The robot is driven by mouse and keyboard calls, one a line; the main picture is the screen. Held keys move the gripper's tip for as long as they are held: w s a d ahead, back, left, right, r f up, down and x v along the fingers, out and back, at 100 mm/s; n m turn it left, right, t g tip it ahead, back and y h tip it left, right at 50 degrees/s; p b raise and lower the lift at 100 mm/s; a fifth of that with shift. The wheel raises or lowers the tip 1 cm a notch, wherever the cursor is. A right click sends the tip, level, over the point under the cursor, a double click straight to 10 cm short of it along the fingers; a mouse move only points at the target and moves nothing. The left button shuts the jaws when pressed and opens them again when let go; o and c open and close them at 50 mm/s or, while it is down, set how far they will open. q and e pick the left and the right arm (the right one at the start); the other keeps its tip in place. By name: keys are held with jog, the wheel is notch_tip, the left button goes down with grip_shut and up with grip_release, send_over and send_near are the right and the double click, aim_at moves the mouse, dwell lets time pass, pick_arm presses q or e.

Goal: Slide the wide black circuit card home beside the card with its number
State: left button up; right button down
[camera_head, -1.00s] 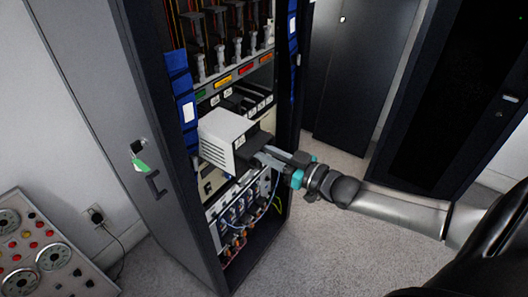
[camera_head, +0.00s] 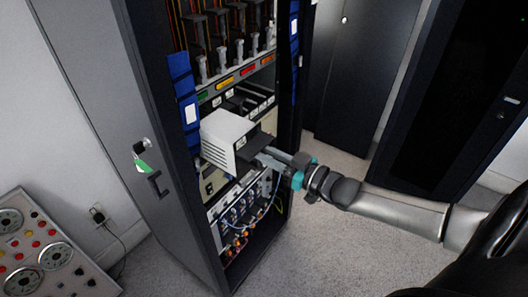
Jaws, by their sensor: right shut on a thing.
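My right gripper (camera_head: 264,158) reaches in from the right to the front of the open rack. It is shut on a dark, flat piece (camera_head: 257,146), which looks like the wide black circuit card; the fingers partly cover it. This piece lies against the right side of a light grey box (camera_head: 228,130) with a slotted front that juts out of the rack. Behind and above is a row of black cards (camera_head: 247,100) with small white labels, too small to read. The box hides part of the row and the slots. My left gripper is not in view.
The rack's grey side panel (camera_head: 90,75) stands left, with blue strips (camera_head: 182,85) by the opening. Coloured tags and connectors sit above the cards; a cabled panel (camera_head: 240,212) sits below. A control panel (camera_head: 45,245) stands lower left. Carpet (camera_head: 340,240) is clear in front.

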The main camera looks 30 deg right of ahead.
jog(key=shift+w+r, duration=0.15)
jog(key=shift+b+x, duration=1.15)
jog(key=shift+x, duration=1.15)
jog(key=shift+a, duration=0.1)
jog(key=shift+b+x, duration=1)
jog(key=shift+x, duration=0.95)
jog(key=shift+b+x, duration=1.55)
jog(key=shift+x, duration=1.45)
jog(key=shift+w+a, duration=0.1)
jog(key=shift+w, duration=0.05)
